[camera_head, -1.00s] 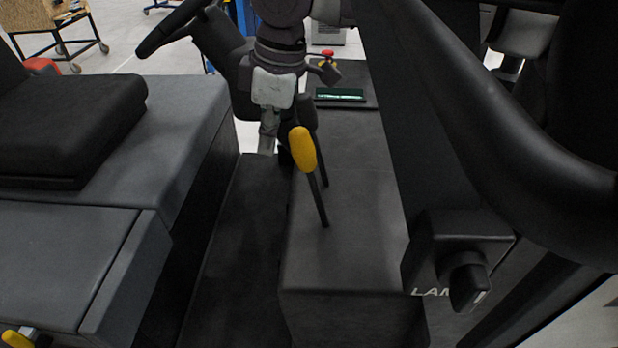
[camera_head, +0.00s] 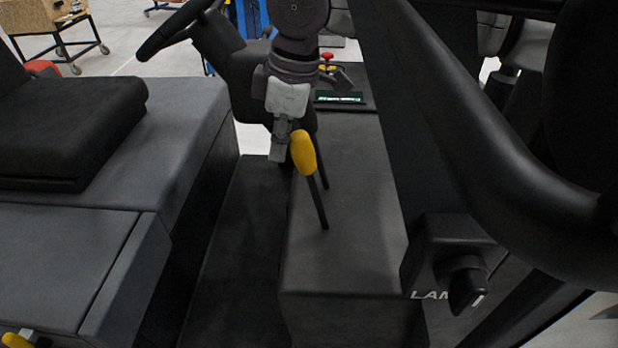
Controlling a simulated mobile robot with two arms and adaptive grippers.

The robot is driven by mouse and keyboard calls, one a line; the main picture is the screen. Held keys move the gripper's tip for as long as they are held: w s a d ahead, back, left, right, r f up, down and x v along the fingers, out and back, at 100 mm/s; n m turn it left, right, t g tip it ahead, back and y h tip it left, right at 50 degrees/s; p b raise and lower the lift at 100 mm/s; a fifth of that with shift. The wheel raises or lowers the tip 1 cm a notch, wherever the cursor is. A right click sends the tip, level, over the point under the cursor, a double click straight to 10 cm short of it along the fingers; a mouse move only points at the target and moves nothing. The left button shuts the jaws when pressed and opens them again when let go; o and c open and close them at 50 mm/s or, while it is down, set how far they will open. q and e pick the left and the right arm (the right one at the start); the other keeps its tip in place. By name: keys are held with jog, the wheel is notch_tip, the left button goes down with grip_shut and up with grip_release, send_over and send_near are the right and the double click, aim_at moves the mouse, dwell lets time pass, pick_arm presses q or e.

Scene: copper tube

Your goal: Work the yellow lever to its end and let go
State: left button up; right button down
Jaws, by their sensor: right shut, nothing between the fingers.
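The yellow lever (camera_head: 303,153) has a yellow knob on a thin black rod that rises from the dark console. It leans toward the upper left in the picture. My right gripper (camera_head: 279,155) comes down from the top, just behind and to the left of the knob. It is shut with nothing in it. Its fingertips are near the knob, and I cannot tell whether they touch it. A second dark rod stands just behind the yellow lever, its top partly hidden by my gripper. My left gripper is not in view.
A black seat (camera_head: 62,125) on a grey base is at left. A steering wheel (camera_head: 172,32) is at the upper left. The console (camera_head: 350,245) has a red knob (camera_head: 327,57) at its far end. A dark pillar and a rotary switch (camera_head: 466,283) bound the right side.

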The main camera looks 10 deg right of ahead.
aim_at(309, 147)
jog(key=shift+s+d+f+p, duration=0.1)
jog(key=shift+s+d+p, duration=0.1)
jog(key=shift+d, duration=0.55)
jog(key=shift+s+d+r+p, duration=0.15)
jog(key=shift+d+p, duration=0.1)
jog(key=shift+d, duration=0.55)
jog(key=shift+s+d+f+p, duration=0.15)
jog(key=shift+d+p, duration=0.05)
jog(key=shift+d, duration=0.55)
jog(key=shift+a, duration=0.1)
jog(key=shift+w+a, duration=0.2)
jog(key=shift+a, duration=0.55)
jog(key=shift+w+a, duration=0.15)
jog(key=shift+a, duration=0.55)
jog(key=shift+w+a, duration=0.2)
jog(key=shift+a, duration=0.75)
jog(key=shift+w+a, duration=0.15)
jog(key=shift+a, duration=0.8)
jog(key=shift+w+a, duration=0.2)
jog(key=shift+a, duration=0.75)
jog(key=a+v, duration=0.1)
jog(key=v, duration=0.7)
jog(key=shift+a, duration=0.35)
jog(key=shift+w, duration=0.15)
